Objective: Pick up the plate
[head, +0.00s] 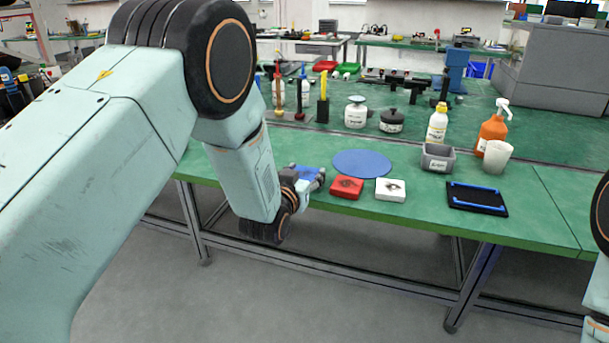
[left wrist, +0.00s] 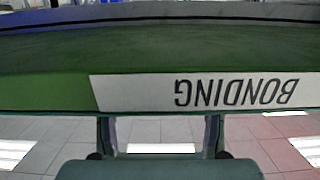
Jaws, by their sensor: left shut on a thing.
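The plate (head: 308,173) shows as a small flat blue piece at the front left of the green bench, partly hidden by the fingers. My left gripper (head: 306,178) is shut on it, close to the bench's front edge and left of the red box. I cannot tell whether the plate touches the bench. In the left wrist view a green band with an upside-down white "BONDING" label (left wrist: 205,92) crosses the picture; I cannot make out the grip there. My right gripper is out of view.
A round blue mat (head: 362,163) lies on the bench (head: 540,215). A red box (head: 346,187) and a white box (head: 390,189) stand before it. A grey bin (head: 437,158), white cup (head: 497,157) and black tray (head: 477,198) are to the right. Bottles stand behind.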

